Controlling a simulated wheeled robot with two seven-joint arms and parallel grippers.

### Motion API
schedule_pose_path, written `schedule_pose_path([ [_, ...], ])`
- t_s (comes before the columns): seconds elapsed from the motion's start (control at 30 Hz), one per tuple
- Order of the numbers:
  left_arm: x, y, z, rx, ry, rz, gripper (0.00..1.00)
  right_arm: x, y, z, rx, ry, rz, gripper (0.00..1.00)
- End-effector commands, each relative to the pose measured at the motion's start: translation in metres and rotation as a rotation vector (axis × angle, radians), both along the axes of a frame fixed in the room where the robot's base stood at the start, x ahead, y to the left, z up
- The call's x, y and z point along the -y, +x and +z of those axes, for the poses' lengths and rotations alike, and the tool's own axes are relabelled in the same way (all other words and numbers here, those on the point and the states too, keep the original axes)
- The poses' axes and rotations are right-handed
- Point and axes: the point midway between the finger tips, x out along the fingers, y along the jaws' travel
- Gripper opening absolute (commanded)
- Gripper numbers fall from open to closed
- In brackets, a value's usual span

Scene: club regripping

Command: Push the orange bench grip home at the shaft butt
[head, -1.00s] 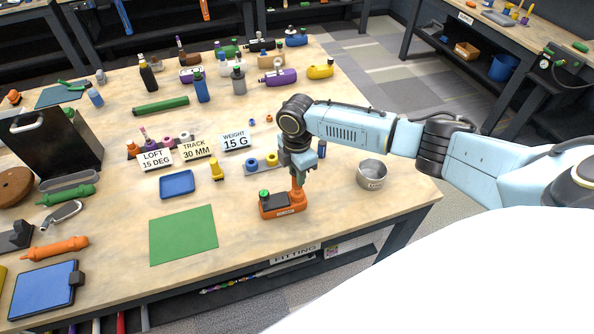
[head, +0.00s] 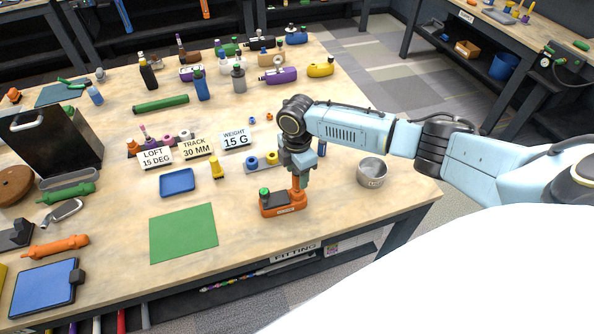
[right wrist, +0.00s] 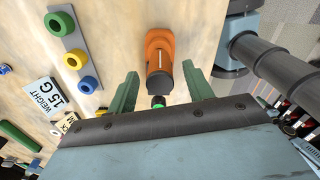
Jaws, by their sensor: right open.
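A separate orange handle-shaped piece (head: 56,247) lies at the left. I cannot tell which orange piece is the bench grip. No shaft butt can be made out on the table. My left gripper is not in view.
A green mat (head: 183,234) and a blue tray (head: 177,182) lie left of the gripper. A metal cup (head: 372,172) stands to the right. A grey rack with blue and yellow rings (right wrist: 69,42) is close by. Signs and bottles stand farther back.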

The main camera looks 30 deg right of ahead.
Motion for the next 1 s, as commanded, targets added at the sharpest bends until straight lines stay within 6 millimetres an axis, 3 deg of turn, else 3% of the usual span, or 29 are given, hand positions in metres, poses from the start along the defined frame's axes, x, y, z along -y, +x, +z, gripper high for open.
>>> schedule_pose_path([
  [0.27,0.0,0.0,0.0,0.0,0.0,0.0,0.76,0.0,0.001,0.009,0.004,0.001,0.0,0.51],
  [0.7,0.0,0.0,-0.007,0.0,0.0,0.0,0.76,0.0,0.001,0.1,0.005,0.001,0.001,0.51],
  [1.0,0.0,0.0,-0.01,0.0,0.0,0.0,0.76,0.0,0.0,0.132,0.001,0.0,0.0,0.51],
])
